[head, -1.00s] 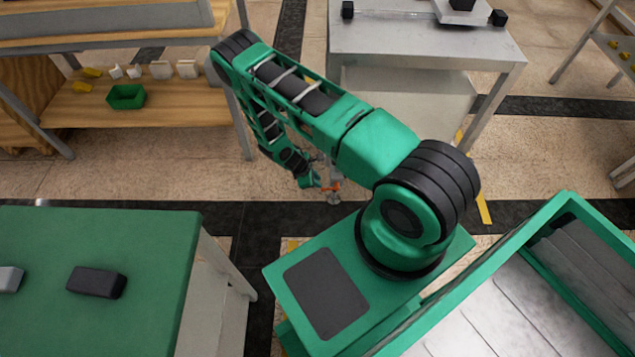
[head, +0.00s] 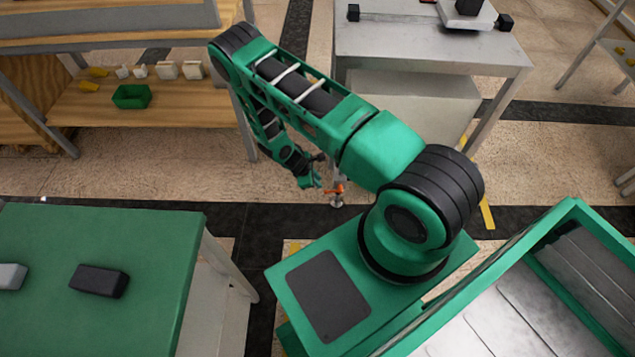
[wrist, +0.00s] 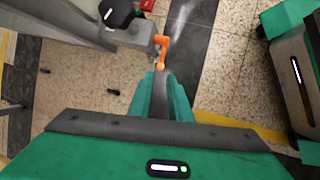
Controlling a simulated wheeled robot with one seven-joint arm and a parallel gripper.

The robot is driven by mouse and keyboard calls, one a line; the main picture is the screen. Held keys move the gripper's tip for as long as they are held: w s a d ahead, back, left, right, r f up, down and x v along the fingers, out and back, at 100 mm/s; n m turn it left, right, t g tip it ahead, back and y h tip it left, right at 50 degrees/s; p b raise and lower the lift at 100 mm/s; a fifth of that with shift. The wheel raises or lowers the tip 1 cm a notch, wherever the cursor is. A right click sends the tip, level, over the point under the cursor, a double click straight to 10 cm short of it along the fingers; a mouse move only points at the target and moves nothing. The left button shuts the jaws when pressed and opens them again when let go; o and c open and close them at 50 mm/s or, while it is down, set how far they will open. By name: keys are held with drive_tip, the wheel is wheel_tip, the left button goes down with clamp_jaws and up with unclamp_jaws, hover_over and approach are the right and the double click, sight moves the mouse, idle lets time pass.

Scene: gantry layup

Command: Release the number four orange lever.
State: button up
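An orange lever (head: 335,190) shows in the head view on a small clamp near the floor, just right of my gripper (head: 311,181). In the wrist view the orange lever (wrist: 162,52) stands just beyond the tips of my gripper (wrist: 161,77), beside a grey metal frame. The fingers look a little apart with a narrow grey gap between them, and nothing is seen held.
A black round knob (wrist: 117,13) is close to the lever in the wrist view. A grey table (head: 430,45) stands behind, a wooden shelf (head: 180,108) at left, and a green-topped table (head: 150,240) at front left. Open floor (head: 130,172) lies between them.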

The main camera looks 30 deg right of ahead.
drive_tip(key=v, duration=0.9)
drive_tip(key=shift+r, duration=0.2)
drive_tip(key=shift+a, duration=0.15)
